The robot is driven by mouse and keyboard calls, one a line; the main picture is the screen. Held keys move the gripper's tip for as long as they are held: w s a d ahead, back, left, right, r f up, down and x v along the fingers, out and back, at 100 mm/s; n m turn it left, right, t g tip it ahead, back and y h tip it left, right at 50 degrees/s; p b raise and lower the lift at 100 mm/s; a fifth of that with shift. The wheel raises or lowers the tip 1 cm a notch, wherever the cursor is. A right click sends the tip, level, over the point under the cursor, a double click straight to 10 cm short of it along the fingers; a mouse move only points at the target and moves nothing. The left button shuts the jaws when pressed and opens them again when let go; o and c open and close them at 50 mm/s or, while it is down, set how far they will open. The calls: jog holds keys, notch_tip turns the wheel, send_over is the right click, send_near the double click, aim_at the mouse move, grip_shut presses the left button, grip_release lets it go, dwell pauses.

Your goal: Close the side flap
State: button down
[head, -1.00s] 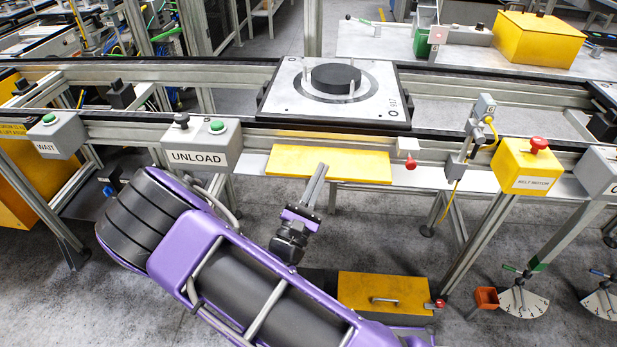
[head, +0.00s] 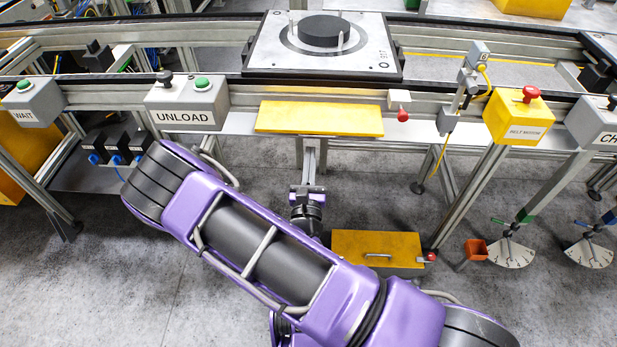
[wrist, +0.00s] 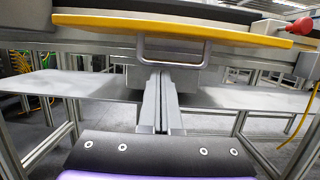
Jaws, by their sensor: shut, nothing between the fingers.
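The side flap is a yellow panel (head: 320,118) on the near side of the conveyor frame, sticking out roughly level below the rail. In the wrist view the flap (wrist: 180,25) shows nearly edge-on, with a grey loop handle (wrist: 205,50) hanging from its underside. My gripper (head: 313,146) is below the flap's front edge, and its tips are partly hidden by the flap in the head view. In the wrist view my gripper (wrist: 160,80) is shut and empty, its tips just below the handle. I cannot tell whether they touch it.
A red knob (head: 403,115) sits right of the flap. The UNLOAD box (head: 187,105) is on the left and a yellow button box (head: 519,117) on the right. A pallet (head: 270,60) with a black disc lies above. A lower yellow panel (head: 345,245) with a handle is near the floor.

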aim_at(319, 125)
notch_tip(319, 125, up, 4)
jog(key=shift+s+f, duration=0.15)
jog(key=shift+f, duration=0.05)
jog(key=shift+a+r, duration=0.1)
jog(key=shift+r, duration=0.05)
jog(key=shift+r+g+p, duration=0.25)
jog(key=shift+g+p, duration=0.05)
jog(key=shift+p, duration=0.45)
